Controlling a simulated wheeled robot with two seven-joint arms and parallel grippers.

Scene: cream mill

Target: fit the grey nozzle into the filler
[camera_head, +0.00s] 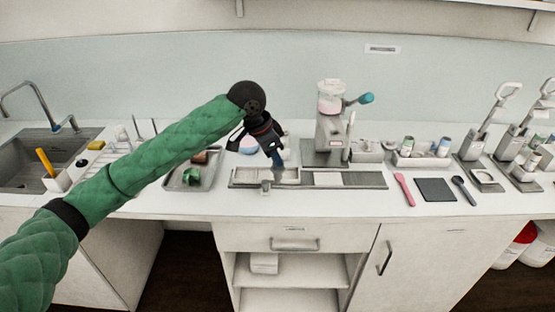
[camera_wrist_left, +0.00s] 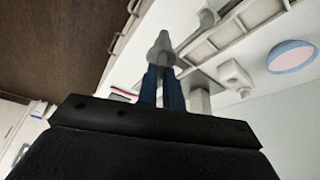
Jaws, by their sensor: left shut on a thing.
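My left gripper (camera_head: 277,158) is over the left part of the long grey rack on the counter, pointing down. In the left wrist view its two blue fingers (camera_wrist_left: 162,88) are shut on the grey nozzle (camera_wrist_left: 161,48), whose tapered end sticks out past the fingertips. In the head view the nozzle cannot be made out clearly. The machine with a pink-filled hopper and a teal-tipped lever, which seems to be the filler (camera_head: 331,132), stands behind the rack, to the right of the gripper and apart from it. My right gripper is not in view.
The long grey rack (camera_head: 376,180) lies along the counter front. A small grey block (camera_head: 266,187) is at its front edge. A grey tray (camera_head: 205,178) with a green item is at left. A pink spatula (camera_head: 404,188) and dark mat (camera_head: 436,190) lie at right.

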